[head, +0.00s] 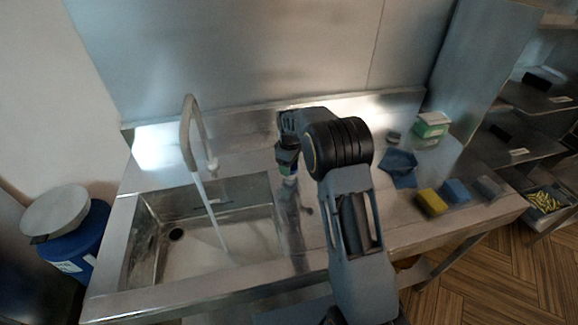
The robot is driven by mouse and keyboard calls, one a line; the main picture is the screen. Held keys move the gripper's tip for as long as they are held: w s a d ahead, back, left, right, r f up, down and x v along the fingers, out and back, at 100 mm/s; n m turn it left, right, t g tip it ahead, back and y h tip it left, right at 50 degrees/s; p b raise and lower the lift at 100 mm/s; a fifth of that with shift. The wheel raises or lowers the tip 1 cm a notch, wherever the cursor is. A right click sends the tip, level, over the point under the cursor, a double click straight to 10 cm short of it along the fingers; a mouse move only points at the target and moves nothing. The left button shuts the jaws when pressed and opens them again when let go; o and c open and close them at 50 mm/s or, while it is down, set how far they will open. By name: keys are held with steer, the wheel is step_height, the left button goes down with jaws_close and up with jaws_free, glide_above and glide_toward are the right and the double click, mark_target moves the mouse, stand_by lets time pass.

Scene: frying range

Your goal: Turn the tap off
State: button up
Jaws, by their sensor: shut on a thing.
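The tap (189,129) is a tall curved spout behind the left side of the sink. A stream of water (209,212) runs from it down into the steel sink (166,270). A pale knob-like part (213,165) shows near the foot of the tap. My gripper (287,157) is right of the tap, apart from it, and points down over the counter. My arm hides part of the grip, and I cannot tell whether the bottle touches the counter.
A blue cloth (399,168), a green and white box (431,125), and yellow (431,202), blue (455,191) and grey (490,187) sponges lie on the right counter. A blue drum (75,245) stands left of the sink. Shelves (535,98) stand at right.

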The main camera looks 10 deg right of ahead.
steer(key=m+b, duration=0.1)
steer(key=m, duration=0.4)
steer(key=shift+m, duration=0.7)
steer(key=o, duration=0.9)
step_height(320, 180, up, 14)
steer(key=shift+f+b, duration=0.1)
steer(key=shift+b, duration=0.4)
